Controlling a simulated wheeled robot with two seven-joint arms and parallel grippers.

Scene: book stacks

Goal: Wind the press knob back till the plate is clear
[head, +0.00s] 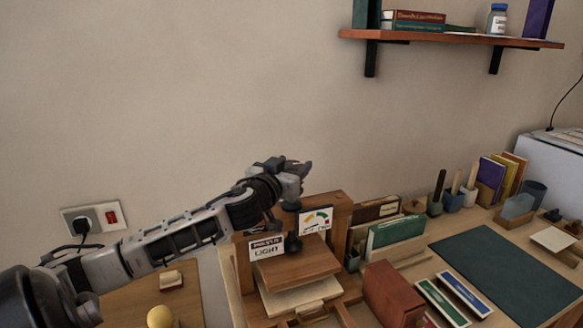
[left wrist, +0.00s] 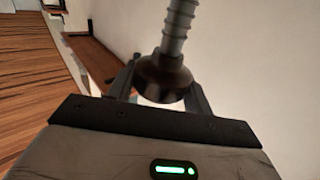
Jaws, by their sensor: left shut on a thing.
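The wooden book press (head: 341,209) stands at the lower middle of the head view. Its wooden plate (head: 298,262) sits over a pale stack of sheets or a book (head: 300,295); I cannot tell whether they touch. A dark screw part (head: 292,242) shows above the plate. My left gripper (head: 299,172) is at the top of the press, hiding the knob there. In the left wrist view the dark round knob (left wrist: 164,74), with a grey threaded screw (left wrist: 175,35), sits between the fingers of my left gripper (left wrist: 163,90), which is shut on it. My right gripper is out of view.
A label reading LIGHT (head: 267,247) and a coloured dial card (head: 315,220) are on the press front. Upright books (head: 397,232) and a red-brown block (head: 392,292) stand right of it. A dark green mat (head: 508,272) lies clear farther right. A shelf (head: 450,38) hangs above.

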